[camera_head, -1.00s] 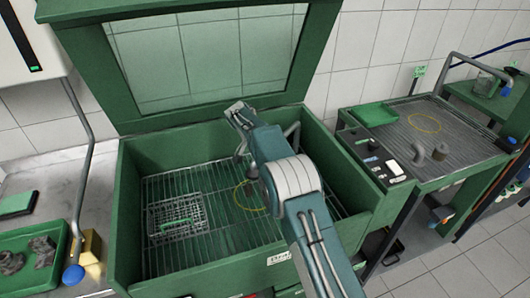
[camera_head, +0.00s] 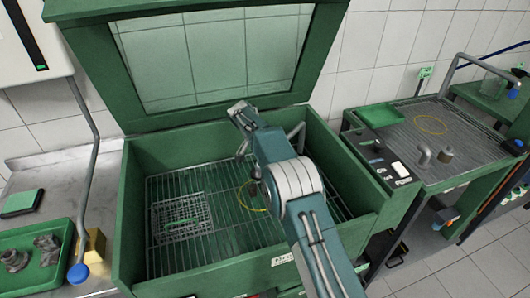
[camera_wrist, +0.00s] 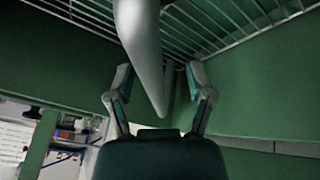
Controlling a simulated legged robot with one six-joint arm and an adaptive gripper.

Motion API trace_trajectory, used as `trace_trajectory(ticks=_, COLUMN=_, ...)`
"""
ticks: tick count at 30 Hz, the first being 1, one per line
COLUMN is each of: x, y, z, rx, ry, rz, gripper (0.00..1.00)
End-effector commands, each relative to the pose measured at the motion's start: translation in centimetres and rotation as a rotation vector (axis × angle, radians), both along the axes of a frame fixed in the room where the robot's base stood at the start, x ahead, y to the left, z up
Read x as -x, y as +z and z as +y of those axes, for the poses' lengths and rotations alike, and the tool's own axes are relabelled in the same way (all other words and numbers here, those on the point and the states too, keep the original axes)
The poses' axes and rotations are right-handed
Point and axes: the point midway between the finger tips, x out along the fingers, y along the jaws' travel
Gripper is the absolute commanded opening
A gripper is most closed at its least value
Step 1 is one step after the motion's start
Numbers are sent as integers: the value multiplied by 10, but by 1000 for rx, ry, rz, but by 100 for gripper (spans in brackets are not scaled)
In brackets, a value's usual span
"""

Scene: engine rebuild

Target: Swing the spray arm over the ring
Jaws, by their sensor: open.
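A yellow ring (camera_head: 255,196) lies on the wire grid inside the green washer tub (camera_head: 150,265), partly hidden by my arm. In the wrist view a grey tapered pipe (camera_wrist: 145,45), apparently the spray arm, runs down between the fingers of my gripper (camera_wrist: 160,75). The fingers are open, one on each side of the pipe, with gaps showing. I cannot tell whether either finger touches it. A short grey pipe piece (camera_head: 297,130) shows right of my arm at the back.
A wire basket (camera_head: 182,215) stands on the grid at left. The lid (camera_head: 210,60) is raised behind the tub. A blue-tipped grey pipe (camera_head: 97,150) hangs at left.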

Motion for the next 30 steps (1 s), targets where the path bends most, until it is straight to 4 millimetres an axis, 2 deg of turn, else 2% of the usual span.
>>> trace_trajectory(ticks=5, x=3, y=14, z=6, rx=-1, ry=0, rz=-2, gripper=68)
trace_trajectory(ticks=15, x=17, y=75, z=36, rx=3, ry=3, rz=-3, gripper=68)
trace_trajectory(ticks=19, x=21, y=93, z=44, rx=3, ry=2, rz=-1, gripper=68)
trace_trajectory(ticks=24, x=24, y=105, z=49, rx=2, ry=0, rz=0, gripper=68)
trace_trajectory(ticks=30, x=24, y=106, z=49, rx=3, ry=1, rz=1, gripper=68)
